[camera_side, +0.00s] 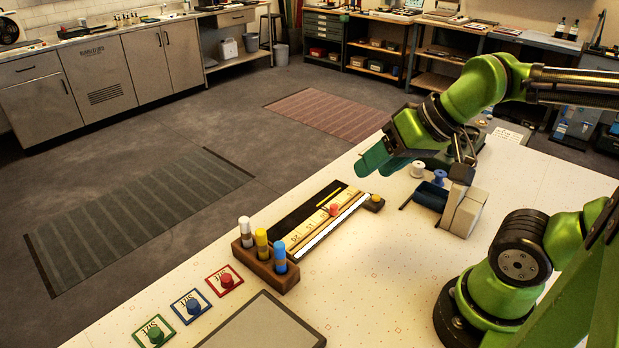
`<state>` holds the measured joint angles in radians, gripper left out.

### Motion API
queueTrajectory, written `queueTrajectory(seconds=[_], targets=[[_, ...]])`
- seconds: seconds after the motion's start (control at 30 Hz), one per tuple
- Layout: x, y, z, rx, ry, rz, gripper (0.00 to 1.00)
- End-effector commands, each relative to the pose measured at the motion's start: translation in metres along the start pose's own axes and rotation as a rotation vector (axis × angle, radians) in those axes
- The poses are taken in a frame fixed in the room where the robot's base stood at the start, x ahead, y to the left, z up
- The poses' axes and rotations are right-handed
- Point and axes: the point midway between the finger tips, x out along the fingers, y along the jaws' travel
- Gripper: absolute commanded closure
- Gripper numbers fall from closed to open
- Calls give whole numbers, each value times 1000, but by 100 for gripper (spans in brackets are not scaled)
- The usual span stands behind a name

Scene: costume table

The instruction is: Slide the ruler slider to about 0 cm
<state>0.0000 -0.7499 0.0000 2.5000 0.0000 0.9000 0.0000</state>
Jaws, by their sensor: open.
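The ruler (307,231) lies on a dark board on the white table, running from lower left to upper right. Its slider (334,209), a small red piece, sits on the ruler toward the upper-right part. The number 20 shows near the lower-left end; the other marks are too small to read. My gripper (376,164) has teal fingers and is open and empty. It hangs above and beyond the upper-right end of the ruler, apart from the slider.
A wooden block (265,262) with white, yellow and blue capped tubes stands at the ruler's lower-left end. Red, blue and green knobbed cards (224,281) and a grey panel (262,326) lie nearer. A dark blue tray (431,195), pale blocks (464,211) and spools (418,170) stand right.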

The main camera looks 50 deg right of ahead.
Motion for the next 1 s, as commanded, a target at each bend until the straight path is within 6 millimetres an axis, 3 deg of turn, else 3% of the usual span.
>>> queueTrajectory(seconds=[0.4, 0.47, 0.63, 1.0], targets=[[0, 0, 0, 0, 0, 0, 48], [0, 0, 0, 1, 0, 1, 52], [16, 10, -2, 36, -57, 41, 52], [74, 43, -89, 194, -342, 229, 52]])
